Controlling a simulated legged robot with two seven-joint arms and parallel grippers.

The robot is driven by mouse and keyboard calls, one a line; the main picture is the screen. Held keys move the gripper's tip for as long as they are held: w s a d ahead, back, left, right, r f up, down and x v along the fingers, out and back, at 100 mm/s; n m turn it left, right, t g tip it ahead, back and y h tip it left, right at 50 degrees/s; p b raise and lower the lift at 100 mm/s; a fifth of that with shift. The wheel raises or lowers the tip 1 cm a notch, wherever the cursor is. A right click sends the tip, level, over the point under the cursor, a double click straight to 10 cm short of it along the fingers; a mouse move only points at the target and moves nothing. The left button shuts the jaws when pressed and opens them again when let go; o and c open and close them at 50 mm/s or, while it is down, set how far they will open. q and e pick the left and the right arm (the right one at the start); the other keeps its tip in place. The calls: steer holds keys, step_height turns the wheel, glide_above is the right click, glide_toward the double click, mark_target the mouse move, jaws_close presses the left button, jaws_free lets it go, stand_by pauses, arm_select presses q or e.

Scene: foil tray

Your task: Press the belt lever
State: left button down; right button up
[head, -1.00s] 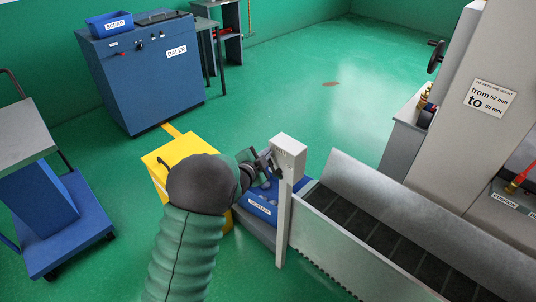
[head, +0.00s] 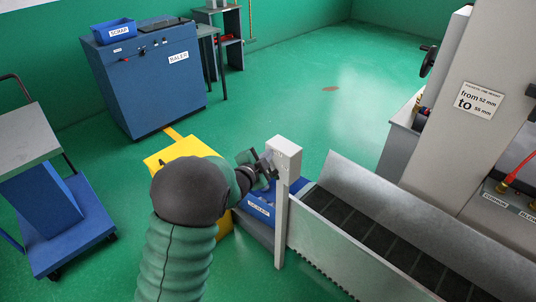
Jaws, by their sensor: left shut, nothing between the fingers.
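A pale grey post with a box-shaped head (head: 284,158) stands at the near end of the conveyor belt (head: 375,240). My left gripper (head: 268,163) is shut and empty, right at the left face of the post's head. I cannot tell whether its fingertips touch the post. No belt lever can be made out clearly; the gripper covers much of that face. My right gripper is not in view.
A blue labelled bin (head: 262,207) sits below the gripper, beside the post. A yellow box (head: 172,150) stands behind my left arm. A blue baler (head: 150,75) and a blue cart (head: 70,220) stand left. Green floor (head: 320,110) is open beyond.

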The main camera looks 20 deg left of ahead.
arm_select(q)
steer(key=s+d+f+n+g+p, duration=0.1)
steer(key=s+d+f+n+g, duration=0.1)
steer(key=s, duration=0.8)
steer(key=s+d+f+n+g+p, duration=0.2)
steer(key=s+n+g, duration=0.3)
steer(key=s, duration=0.5)
steer(key=s+d+f+n+g+p, duration=0.1)
steer(key=s+d+n+g, duration=0.2)
steer(key=s, duration=0.8)
steer(key=shift+d+f+n+g+p, duration=0.3)
steer(key=shift+d+f+g+p, duration=0.1)
steer(key=shift+g, duration=0.7)
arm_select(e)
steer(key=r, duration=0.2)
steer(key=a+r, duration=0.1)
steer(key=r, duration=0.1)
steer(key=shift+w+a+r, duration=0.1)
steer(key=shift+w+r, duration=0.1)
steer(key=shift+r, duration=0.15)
arm_select(q)
steer(key=shift+s+d, duration=0.1)
steer(key=shift+d, duration=0.05)
steer(key=shift+s, duration=0.1)
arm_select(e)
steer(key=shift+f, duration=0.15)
